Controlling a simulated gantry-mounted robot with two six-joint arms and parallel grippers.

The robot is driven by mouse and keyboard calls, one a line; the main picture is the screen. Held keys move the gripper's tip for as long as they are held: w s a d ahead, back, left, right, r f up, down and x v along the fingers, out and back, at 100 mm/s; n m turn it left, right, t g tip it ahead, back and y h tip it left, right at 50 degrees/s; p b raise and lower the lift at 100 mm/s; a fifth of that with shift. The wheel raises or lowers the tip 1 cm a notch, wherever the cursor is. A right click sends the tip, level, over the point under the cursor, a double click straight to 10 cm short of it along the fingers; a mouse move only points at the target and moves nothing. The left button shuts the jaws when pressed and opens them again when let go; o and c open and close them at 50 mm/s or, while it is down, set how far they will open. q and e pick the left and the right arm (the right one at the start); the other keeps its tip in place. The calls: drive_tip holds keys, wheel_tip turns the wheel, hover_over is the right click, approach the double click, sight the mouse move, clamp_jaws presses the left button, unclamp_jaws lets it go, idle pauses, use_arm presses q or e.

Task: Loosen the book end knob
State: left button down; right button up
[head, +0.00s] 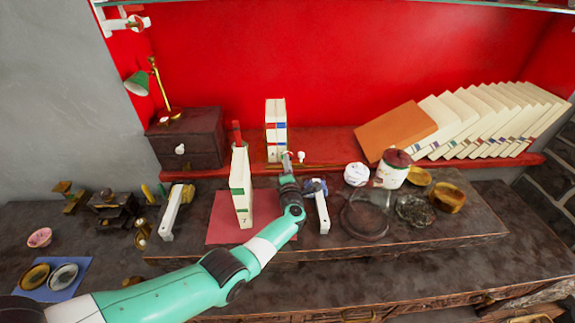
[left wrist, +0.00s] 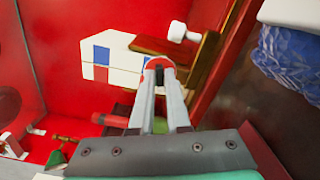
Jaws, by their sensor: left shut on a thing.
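A wooden book end stands on the red shelf beside upright cream books (head: 275,130) with blue and red marks. My left gripper (head: 287,157) is at the lower right of the books. In the wrist view its fingers (left wrist: 159,68) are closed on a small red-edged piece I cannot identify. My right gripper is not in view.
A white book (head: 240,190) stands on a red mat (head: 222,225), left of my arm. A blue-and-white tool (head: 318,205) lies right of it. A lidded jar (head: 394,170), a glass dish and bowls stand further right. Leaning books (head: 490,120) fill the right shelf.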

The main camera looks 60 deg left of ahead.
use_arm(q)
drive_tip(key=n+b, duration=0.2)
drive_tip(key=n, duration=0.3)
drive_tip(key=shift+n, duration=0.3)
drive_tip(key=n+b, duration=0.3)
drive_tip(key=n, duration=0.2)
drive_tip(key=shift+f, duration=0.1)
drive_tip(key=n+b, duration=0.3)
drive_tip(key=n, duration=0.3)
drive_tip(key=shift+n+b, duration=0.35)
drive_tip(key=shift+n, duration=0.05)
drive_tip(key=shift+n+b, duration=1.25)
drive_tip(key=shift+n, duration=0.95)
drive_tip(key=c, duration=0.9)
unclamp_jaws()
drive_tip(key=shift+c, duration=0.2)
